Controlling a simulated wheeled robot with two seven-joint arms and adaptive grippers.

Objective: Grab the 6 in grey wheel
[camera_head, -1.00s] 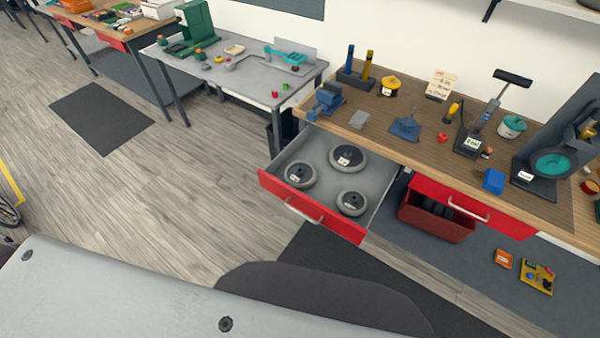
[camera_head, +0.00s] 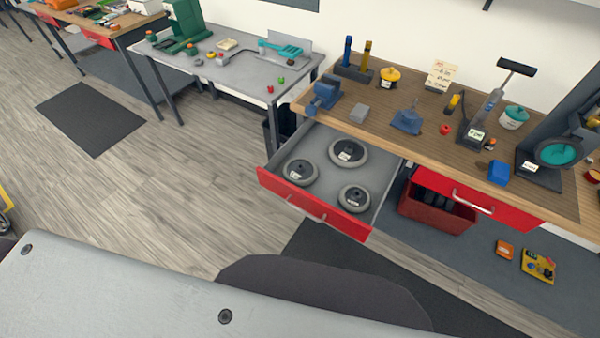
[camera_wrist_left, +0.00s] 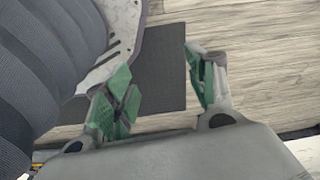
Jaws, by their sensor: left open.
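Three grey wheels with dark hubs and small white labels lie flat in an open red-fronted drawer (camera_head: 310,205) in the head view. One wheel (camera_head: 349,153) is at the back, one wheel (camera_head: 301,173) at the left and one wheel (camera_head: 354,199) at the front right. The label writing is too small to read, so I cannot tell which is the 6 in one. My left gripper (camera_wrist_left: 160,88) shows in the left wrist view, with green fingertips apart and nothing between them, above the floor. It is not in the head view. My right gripper is not in view.
The wooden workbench (camera_head: 440,105) above the drawer carries a blue vise (camera_head: 323,95), a pump and other tools. A red bin (camera_head: 436,208) stands below it. A grey table (camera_head: 235,72) is to the left.

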